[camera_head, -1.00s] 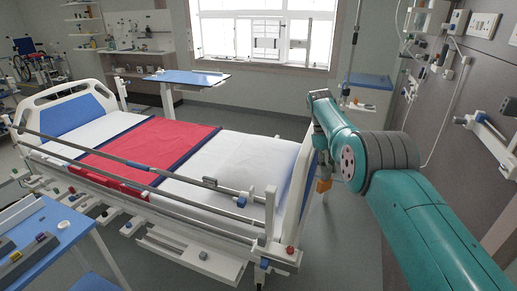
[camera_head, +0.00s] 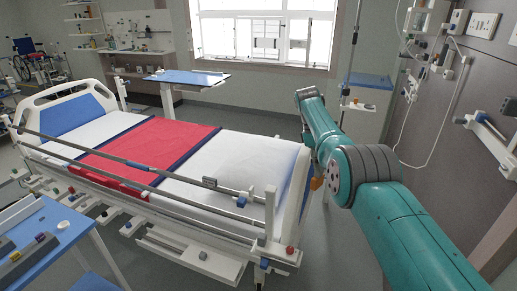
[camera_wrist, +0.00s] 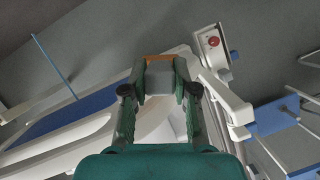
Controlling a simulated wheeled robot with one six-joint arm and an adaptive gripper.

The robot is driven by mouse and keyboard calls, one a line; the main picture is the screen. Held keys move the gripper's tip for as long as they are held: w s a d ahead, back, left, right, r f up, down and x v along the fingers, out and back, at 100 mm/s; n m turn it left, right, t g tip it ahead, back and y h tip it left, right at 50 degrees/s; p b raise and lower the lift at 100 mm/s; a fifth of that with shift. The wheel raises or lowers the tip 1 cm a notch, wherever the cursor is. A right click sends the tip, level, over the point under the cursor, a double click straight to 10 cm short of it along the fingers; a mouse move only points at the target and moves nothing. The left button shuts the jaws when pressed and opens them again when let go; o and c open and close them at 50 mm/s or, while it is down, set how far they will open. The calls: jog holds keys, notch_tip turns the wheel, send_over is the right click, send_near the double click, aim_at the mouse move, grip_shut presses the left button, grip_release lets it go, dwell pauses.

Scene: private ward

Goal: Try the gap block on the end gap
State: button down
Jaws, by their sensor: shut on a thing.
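My gripper (camera_wrist: 160,78) is shut on the orange gap block (camera_wrist: 158,57), whose edges show around the fingertips in the wrist view. In the head view a bit of the orange block (camera_head: 316,184) shows beside my arm, just right of the bed's near end board (camera_head: 293,205); the gripper itself is mostly hidden there. The side rail (camera_head: 186,190) runs along the bed and ends near a white post (camera_head: 270,214). The end gap lies between that rail end and the end board. The block is outside the gap; I cannot tell whether it touches the board.
The bed has a red blanket (camera_head: 145,149) across its middle. A blue-topped table (camera_head: 35,235) with small items stands at the near left. An overbed table (camera_head: 187,79) stands beyond the bed. The wall with fittings is at the right.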

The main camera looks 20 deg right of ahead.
jog(key=w+a+r+n+t, duration=0.1)
jog(key=a+r+n+t, duration=0.2)
jog(key=a+n, duration=0.7)
jog(key=w+a+r+n+t, duration=0.2)
jog(key=a+r+n+t, duration=0.1)
jog(key=a+n, duration=0.8)
jog(key=shift+r+n+t, duration=0.3)
jog(key=shift+r+n, duration=0.3)
jog(key=shift+n, duration=0.1)
jog(key=shift+w+f, duration=0.15)
jog(key=shift+f, duration=2.65)
jog(key=shift+f, duration=0.5)
jog(key=shift+r, duration=0.1)
notch_tip(320, 180, up, 7)
dwell(1.4)
